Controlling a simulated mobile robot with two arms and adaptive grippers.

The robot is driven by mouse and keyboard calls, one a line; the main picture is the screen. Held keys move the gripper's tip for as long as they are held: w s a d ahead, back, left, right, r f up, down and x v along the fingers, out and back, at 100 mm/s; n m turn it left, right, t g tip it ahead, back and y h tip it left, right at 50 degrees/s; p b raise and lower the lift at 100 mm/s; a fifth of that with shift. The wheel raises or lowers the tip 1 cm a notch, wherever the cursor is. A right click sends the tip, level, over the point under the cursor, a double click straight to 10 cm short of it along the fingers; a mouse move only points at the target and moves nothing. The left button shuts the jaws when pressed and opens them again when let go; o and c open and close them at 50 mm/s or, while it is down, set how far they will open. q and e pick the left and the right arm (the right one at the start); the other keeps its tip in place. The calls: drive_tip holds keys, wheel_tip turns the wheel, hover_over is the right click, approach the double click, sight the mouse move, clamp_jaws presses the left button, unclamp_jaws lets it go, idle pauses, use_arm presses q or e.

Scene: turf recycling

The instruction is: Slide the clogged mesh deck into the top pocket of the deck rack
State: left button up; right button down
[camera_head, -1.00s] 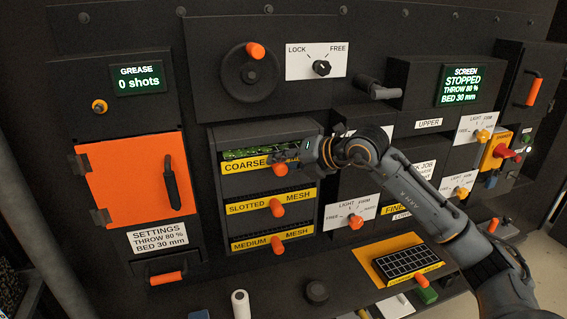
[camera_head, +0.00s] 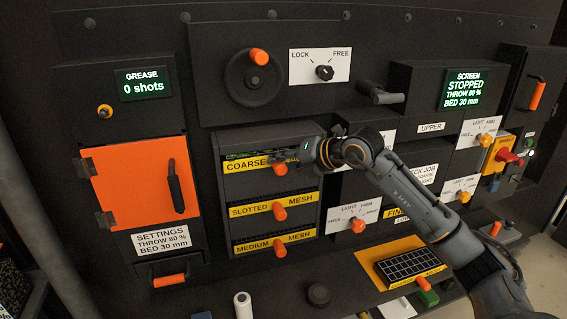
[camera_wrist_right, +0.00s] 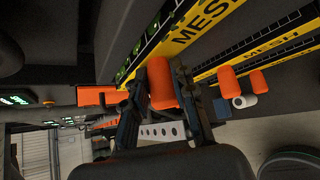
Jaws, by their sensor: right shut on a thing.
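The clogged mesh deck with the yellow COARSE MESH label (camera_head: 245,163) is in the top pocket of the dark deck rack (camera_head: 262,137). A thin strip of green clogging shows above its label, and green also shows in the right wrist view (camera_wrist_right: 124,72). My right gripper (camera_head: 300,155) is at the right part of the deck's front. In the wrist view it is shut on the deck's orange handle (camera_wrist_right: 162,82). The gripper hides part of the label in the head view. Whether the deck is fully seated cannot be told. My left gripper is not in view.
The slotted mesh deck (camera_head: 250,210) and medium mesh deck (camera_head: 255,246) sit in the pockets below, their orange handles sticking out. An orange door (camera_head: 130,190) is on the left. A LOCK/FREE knob (camera_head: 324,72) is above. A bench with a small black grid (camera_head: 410,266) is below.

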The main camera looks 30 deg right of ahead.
drive_tip(key=c, duration=1)
unclamp_jaws()
drive_tip(key=shift+r, duration=0.1)
drive_tip(key=shift+f, duration=0.2)
drive_tip(key=v, duration=1.2)
drive_tip(key=shift+s+r, duration=0.1)
